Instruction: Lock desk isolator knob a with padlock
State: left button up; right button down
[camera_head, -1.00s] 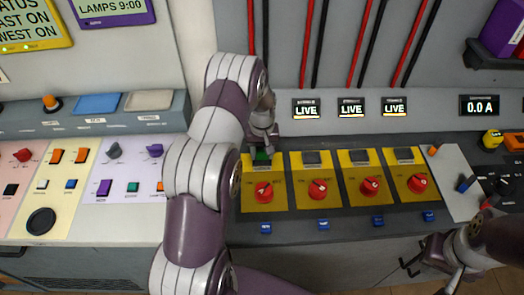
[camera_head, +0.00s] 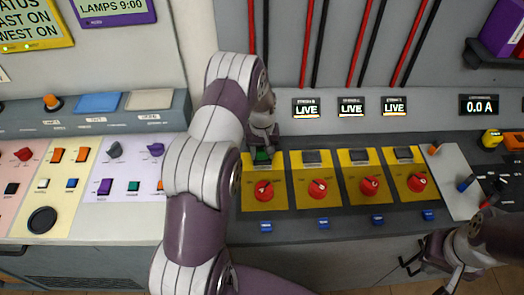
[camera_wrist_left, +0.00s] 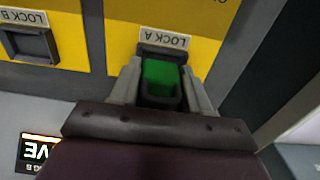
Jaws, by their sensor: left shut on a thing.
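My left gripper (camera_wrist_left: 155,92) is shut on a green padlock (camera_wrist_left: 160,75). It holds the padlock right at the dark holder labelled LOCK A (camera_wrist_left: 165,50). How far the padlock sits in that holder is hidden. In the head view the green padlock (camera_head: 262,156) shows at the top of the leftmost yellow plate (camera_head: 250,203). The red isolator knob a (camera_head: 264,191) is just below it on the same plate. My right gripper (camera_head: 448,278) is low at the right, away from the plates; its fingers are too unclear to judge.
More yellow plates with red knobs (camera_head: 318,189) and dark lock holders (camera_head: 311,157) stand to the right. LIVE displays (camera_head: 306,108) are on the wall above. Blue tags (camera_head: 265,226) line the desk's front. My left arm covers part of the desk left of the plates.

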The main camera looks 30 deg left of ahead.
pick_arm(q)
jog(key=shift+f, duration=0.2)
jog(key=shift+r, duration=0.15)
jog(key=shift+r+p, duration=0.5)
jog(key=shift+r, duration=0.15)
dwell(0.4)
jog(key=shift+f+b, duration=0.55)
jog(key=shift+f, duration=0.3)
jog(key=shift+r, duration=0.15)
jog(key=shift+r+p, duration=0.7)
jog(key=shift+r, duration=0.05)
jog(key=shift+f+b, duration=0.6)
jog(key=shift+f, duration=0.25)
dwell(0.7)
